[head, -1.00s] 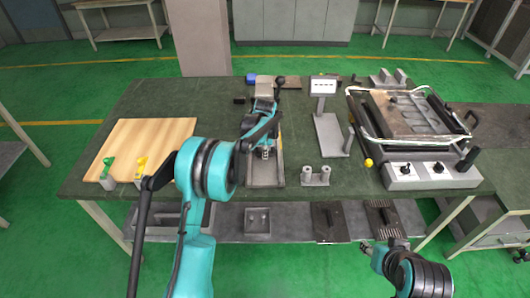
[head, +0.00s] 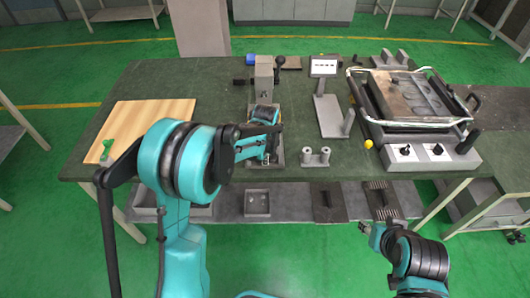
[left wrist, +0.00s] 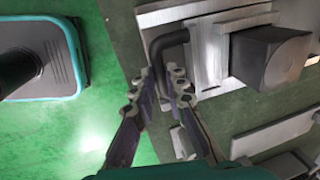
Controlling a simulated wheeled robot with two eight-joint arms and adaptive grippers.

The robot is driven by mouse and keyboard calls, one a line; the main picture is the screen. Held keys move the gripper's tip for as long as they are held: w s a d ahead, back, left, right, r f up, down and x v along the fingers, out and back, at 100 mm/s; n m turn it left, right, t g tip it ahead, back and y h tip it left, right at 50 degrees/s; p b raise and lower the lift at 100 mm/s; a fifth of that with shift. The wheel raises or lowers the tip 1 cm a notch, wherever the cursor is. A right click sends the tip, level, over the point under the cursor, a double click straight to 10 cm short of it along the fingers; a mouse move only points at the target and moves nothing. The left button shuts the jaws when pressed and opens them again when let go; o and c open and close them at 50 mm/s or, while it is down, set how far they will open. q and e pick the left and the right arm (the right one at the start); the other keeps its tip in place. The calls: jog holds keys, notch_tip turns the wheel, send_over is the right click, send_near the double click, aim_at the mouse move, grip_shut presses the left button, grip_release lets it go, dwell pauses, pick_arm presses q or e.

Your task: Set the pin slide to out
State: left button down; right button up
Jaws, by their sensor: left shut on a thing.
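The grey fixture with an upright post (head: 264,75) stands at the middle of the table; it appears to carry the pin slide. My left gripper (head: 270,150) is low at the fixture's near end, and the arm hides much of its lower part. In the left wrist view a bent black rod (left wrist: 166,42) comes out of the grey metal block (left wrist: 205,50). The fingers of my left gripper (left wrist: 164,88) are closed around the rod's lower end, which they partly hide. My right gripper (head: 372,232) hangs in front of the table, away from the fixture; its jaws are too small to read.
A small screen on a stand (head: 323,66) and a twin-post grey block (head: 315,157) are right of the fixture. A press with black knobs (head: 410,100) fills the table's right side. A wooden board (head: 150,122) lies left. Bare tabletop lies between board and fixture.

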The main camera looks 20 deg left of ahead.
pick_arm(q)
jog(key=c, duration=1.5)
grip_release()
jog(key=shift+c, duration=0.2)
jog(key=shift+r, duration=0.1)
notch_tip(320, 180, up, 12)
jog(key=s, duration=0.2)
jog(key=shift+d+f, duration=0.2)
jog(key=shift+d, duration=0.1)
jog(key=shift+s, duration=0.1)
jog(key=s+a+r+n+t, duration=0.1)
jog(key=s+n+t, duration=0.4)
jog(key=s+n, duration=0.9)
jog(key=s, duration=0.8)
jog(key=shift+s+r+n+h, duration=0.25)
jog(key=shift+s+n+h, duration=0.05)
jog(key=shift+s+n, duration=0.1)
